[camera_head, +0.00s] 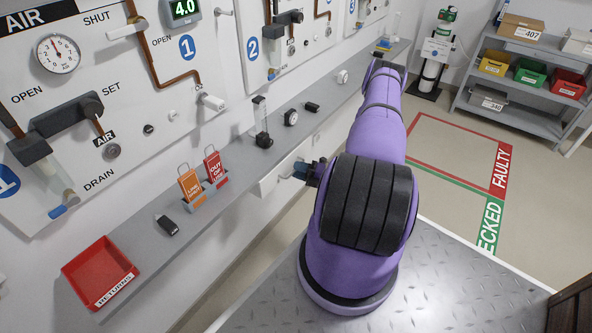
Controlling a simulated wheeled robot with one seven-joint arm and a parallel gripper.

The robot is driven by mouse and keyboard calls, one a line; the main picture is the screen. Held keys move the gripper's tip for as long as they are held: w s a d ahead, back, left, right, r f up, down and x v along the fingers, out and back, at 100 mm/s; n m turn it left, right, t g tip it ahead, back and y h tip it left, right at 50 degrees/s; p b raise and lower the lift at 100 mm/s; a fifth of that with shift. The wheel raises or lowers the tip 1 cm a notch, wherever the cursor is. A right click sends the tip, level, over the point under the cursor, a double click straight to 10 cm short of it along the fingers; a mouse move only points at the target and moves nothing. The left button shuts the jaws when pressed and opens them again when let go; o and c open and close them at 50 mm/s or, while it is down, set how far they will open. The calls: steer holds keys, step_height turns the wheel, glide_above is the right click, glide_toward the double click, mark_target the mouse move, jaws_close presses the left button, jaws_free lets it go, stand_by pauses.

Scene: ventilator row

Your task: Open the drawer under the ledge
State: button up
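The drawer (270,183) is a white front set under the grey ledge (232,166), near the middle of the picture. It looks closed or nearly so; its inside does not show. My gripper (300,170) is small and dark, at the drawer's front, where the handle seems to be. Its fingertips are at or very near the handle, but I cannot tell whether they touch it. My purple arm hides part of the gripper and the right side of the drawer area. Whether the fingers are open or shut does not show.
On the ledge are a red tray (100,272), a black fob (167,225), orange and red tags (203,182) in a holder, a flowmeter (262,122) and small black parts. A shelf (520,110) with bins stands at the back right. Marked floor lies clear beyond my arm.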

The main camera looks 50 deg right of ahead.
steer(key=shift+w+a+r, duration=0.1)
steer(key=shift+w+a, duration=0.15)
steer(key=shift+w, duration=0.2)
jaws_close()
steer(key=s+d, duration=0.1)
steer(key=s, duration=1.2)
steer(key=shift+s, duration=0.3)
jaws_free()
steer(key=v, duration=1.1)
